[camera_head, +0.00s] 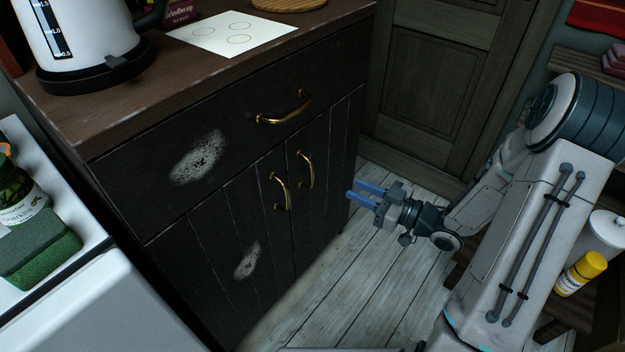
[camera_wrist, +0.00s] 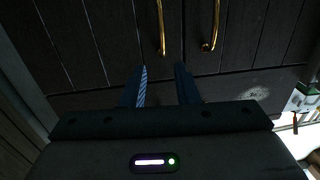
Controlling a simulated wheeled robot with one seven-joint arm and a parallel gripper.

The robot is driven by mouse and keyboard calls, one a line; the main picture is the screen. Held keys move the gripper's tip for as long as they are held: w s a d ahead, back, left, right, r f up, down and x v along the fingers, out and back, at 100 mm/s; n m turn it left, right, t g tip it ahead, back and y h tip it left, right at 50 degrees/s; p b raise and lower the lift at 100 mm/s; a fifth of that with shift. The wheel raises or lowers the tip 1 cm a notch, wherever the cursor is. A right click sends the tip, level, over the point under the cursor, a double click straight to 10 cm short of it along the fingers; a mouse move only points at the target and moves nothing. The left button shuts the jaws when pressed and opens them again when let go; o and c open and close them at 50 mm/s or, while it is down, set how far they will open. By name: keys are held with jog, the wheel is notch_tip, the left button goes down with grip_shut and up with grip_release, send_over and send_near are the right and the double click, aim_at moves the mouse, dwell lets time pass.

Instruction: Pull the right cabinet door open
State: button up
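The dark wooden cabinet's right door (camera_head: 335,150) is shut, with a curved brass handle (camera_head: 306,170) near its left edge. The left door (camera_head: 225,240) is also shut, with its own brass handle (camera_head: 282,191). My gripper (camera_head: 353,189) is open and empty, in front of the right door and to the right of its handle, apart from it. In the wrist view, my gripper (camera_wrist: 161,70) shows two spread blue fingers. There the right door's handle (camera_wrist: 161,28) appears beyond the gap between the fingers, and the left door's handle (camera_wrist: 213,30) is to the right.
A drawer with a brass handle (camera_head: 285,108) is above the doors. A white kettle (camera_head: 90,35) and a paper sheet (camera_head: 232,35) are on the cabinet top. The plank floor (camera_head: 330,290) before the cabinet looks clear. A yellow-capped bottle (camera_head: 580,274) stands at the right.

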aim_at(311, 169)
jog(key=b+x, duration=0.1)
jog(key=x, duration=0.5)
jog(key=b+x, duration=0.1)
jog(key=x, duration=0.6)
jog(key=shift+a+r+b, duration=0.15)
jog(key=shift+a+b, duration=0.15)
jog(key=shift+a, duration=0.15)
jog(key=shift+c, duration=0.3)
grip_shut()
